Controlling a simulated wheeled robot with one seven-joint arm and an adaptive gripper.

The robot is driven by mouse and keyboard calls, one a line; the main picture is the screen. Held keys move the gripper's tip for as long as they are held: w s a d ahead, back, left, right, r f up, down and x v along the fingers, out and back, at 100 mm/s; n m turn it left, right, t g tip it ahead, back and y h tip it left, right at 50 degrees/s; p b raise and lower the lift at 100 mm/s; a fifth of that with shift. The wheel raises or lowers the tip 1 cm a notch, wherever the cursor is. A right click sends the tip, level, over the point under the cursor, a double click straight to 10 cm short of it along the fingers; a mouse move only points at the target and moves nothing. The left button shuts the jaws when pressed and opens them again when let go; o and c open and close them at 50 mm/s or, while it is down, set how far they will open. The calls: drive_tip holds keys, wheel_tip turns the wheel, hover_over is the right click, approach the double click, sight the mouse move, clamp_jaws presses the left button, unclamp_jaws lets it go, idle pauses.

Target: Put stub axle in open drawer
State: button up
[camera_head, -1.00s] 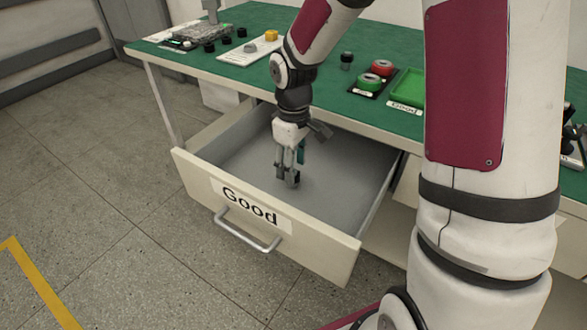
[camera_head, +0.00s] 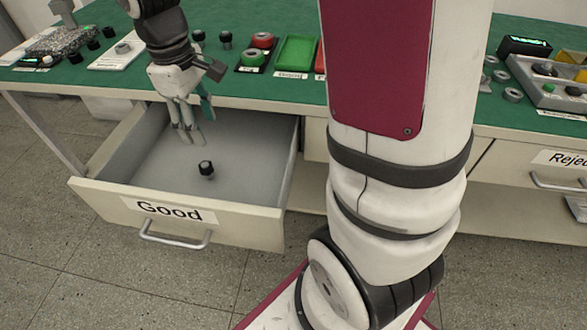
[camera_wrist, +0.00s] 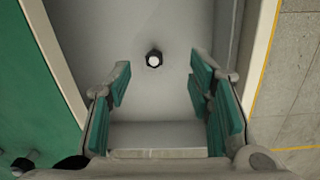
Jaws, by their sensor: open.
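The stub axle (camera_head: 206,169), a small dark part with a pale top, sits on the floor of the open drawer (camera_head: 150,190) labelled "Good". It also shows in the wrist view (camera_wrist: 154,59), on the drawer floor ahead of the fingers. My gripper (camera_head: 187,136) is over the back part of the drawer, above and behind the stub axle and apart from it. In the wrist view my gripper (camera_wrist: 160,95) has its green-padded fingers spread wide with nothing between them.
The green table top (camera_head: 120,77) runs behind the drawer. A drawer labelled "Reject" (camera_head: 562,158) is at the right.

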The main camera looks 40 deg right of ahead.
drive_tip(key=s+r+m, duration=0.3)
drive_tip(key=s+r, duration=0.1)
drive_tip(key=s, duration=0.9)
drive_tip(key=s+r+m, duration=0.3)
drive_tip(key=s, duration=1.1)
drive_tip(key=shift+s+a+r+t+y, duration=0.3)
drive_tip(key=shift+a+r, duration=0.05)
drive_tip(key=shift+r, duration=0.05)
wheel_tip(320, 180, up, 23)
drive_tip(key=t+p, duration=0.3)
drive_tip(key=p, duration=1.8)
drive_tip(key=shift+t, duration=0.3)
